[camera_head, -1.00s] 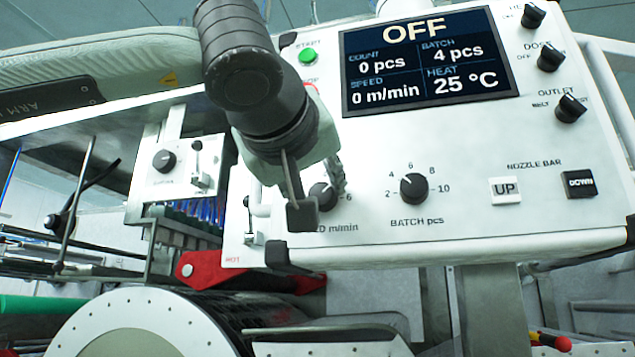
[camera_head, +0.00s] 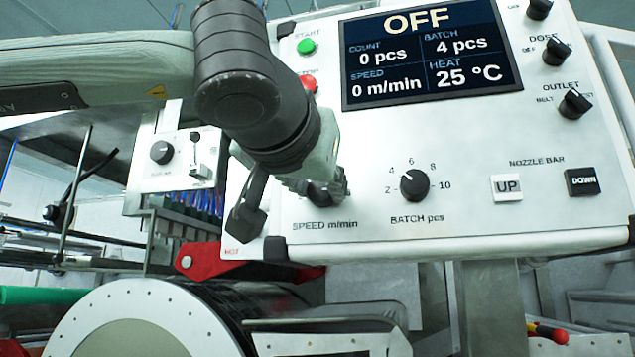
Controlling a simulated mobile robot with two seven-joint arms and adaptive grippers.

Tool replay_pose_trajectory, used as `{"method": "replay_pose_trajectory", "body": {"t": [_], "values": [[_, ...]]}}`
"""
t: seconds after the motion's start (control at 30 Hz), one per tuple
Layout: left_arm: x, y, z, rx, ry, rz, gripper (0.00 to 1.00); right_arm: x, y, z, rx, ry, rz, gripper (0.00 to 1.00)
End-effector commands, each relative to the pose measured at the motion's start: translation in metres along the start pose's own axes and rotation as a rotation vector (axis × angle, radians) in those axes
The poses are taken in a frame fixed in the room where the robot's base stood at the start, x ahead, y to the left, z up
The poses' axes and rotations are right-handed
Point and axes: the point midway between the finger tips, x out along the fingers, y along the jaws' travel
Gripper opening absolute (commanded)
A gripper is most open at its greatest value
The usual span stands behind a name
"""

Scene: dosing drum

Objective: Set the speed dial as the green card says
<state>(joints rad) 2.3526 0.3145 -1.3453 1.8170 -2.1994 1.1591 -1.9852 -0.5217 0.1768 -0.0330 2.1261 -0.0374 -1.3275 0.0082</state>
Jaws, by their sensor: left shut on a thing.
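The speed dial (camera_head: 321,198) is a dark knob above the SPEED m/min label on the white control panel (camera_head: 450,225). My left gripper (camera_head: 322,186) is over it and shut on it, with the wrist coming down from the upper left. The gripper hides most of the dial, its pointer and its scale numbers. The screen (camera_head: 430,58) reads OFF, speed 0 m/min, count 0 pcs, batch 4 pcs, heat 25 °C. I see no green card in this view. My right gripper is not in view.
The batch dial (camera_head: 414,186) is close to the right of the speed dial. The green START button (camera_head: 306,46) and red STOP button (camera_head: 309,84) are near my left wrist. UP (camera_head: 507,187) and DOWN (camera_head: 582,182) buttons sit at the right. A drum (camera_head: 140,315) is below.

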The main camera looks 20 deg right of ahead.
Motion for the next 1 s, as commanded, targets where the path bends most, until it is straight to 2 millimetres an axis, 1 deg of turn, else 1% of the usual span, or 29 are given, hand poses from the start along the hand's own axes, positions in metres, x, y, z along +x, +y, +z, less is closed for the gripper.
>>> {"method": "replay_pose_trajectory", "body": {"t": [0.47, 0.5, 0.63, 0.67, 0.9, 1.0], "values": [[0.0002, 0.0008, 0.0018, 0.015, -0.002, 0.001, 0.02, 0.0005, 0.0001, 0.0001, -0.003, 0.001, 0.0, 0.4], [0.0002, 0.0008, 0.0018, 0.015, -0.003, 0.001, 0.34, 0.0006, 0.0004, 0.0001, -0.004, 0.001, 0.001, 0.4], [0.0002, 0.0006, 0.0014, 0.014, -0.002, 0.001, 0.5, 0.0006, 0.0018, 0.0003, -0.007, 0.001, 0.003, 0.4], [0.0002, 0.0006, 0.0013, 0.014, -0.002, 0.001, 0.52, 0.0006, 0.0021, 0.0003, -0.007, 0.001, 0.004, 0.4], [-0.0001, 0.0003, 0.0007, 0.013, -0.001, 0.0, 0.52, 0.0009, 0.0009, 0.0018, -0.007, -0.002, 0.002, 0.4], [-0.0052, 0.0, 0.0, 0.013, 0.001, 0.0, 0.52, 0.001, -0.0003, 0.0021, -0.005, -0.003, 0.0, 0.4]]}}
